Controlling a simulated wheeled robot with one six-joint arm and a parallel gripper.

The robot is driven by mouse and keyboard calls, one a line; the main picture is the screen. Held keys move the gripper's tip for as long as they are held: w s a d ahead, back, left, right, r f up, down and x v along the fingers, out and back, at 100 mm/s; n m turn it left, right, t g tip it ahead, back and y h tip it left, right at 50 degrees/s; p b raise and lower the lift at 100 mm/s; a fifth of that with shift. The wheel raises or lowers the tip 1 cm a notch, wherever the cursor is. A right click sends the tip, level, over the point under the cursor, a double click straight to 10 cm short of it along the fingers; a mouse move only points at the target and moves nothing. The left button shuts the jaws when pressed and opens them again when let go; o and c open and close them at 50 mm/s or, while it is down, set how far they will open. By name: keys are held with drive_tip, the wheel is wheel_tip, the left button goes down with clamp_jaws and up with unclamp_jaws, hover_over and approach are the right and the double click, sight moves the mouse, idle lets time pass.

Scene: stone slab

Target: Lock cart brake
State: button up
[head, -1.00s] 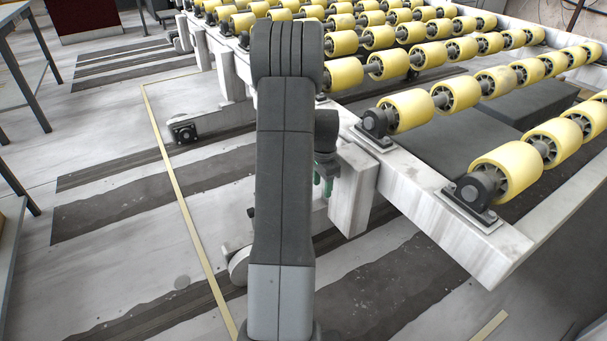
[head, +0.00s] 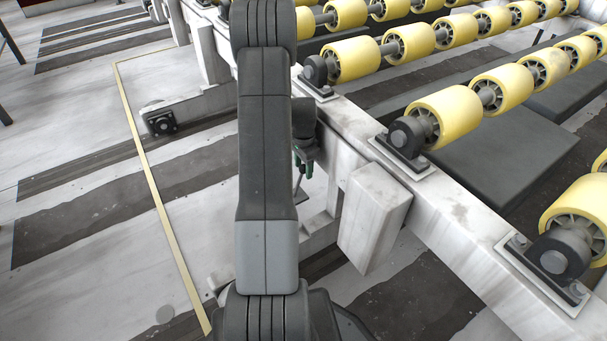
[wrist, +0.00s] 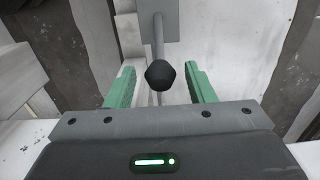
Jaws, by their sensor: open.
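The cart is a pale, worn frame (head: 440,205) carrying yellow rollers, on the right of the head view. A thin grey lever with a round black knob (wrist: 161,74) shows in the wrist view, rising from a grey plate (wrist: 158,22); I take it to be the brake lever. My gripper (wrist: 160,84) is open, with its green fingers on either side of the knob and a gap visible on both sides. In the head view my gripper (head: 303,162) is small and partly hidden behind my arm, beside the frame's side beam. The lever's base is hard to make out.
A pale block (head: 374,218) juts from the side beam close to the right of my arm. Yellow rollers (head: 445,115) stand above the frame. A yellow floor line (head: 150,180) runs to the left, where the floor is mostly clear.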

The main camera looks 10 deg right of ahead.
drive_tip(key=shift+f, duration=1.15)
clamp_jaws()
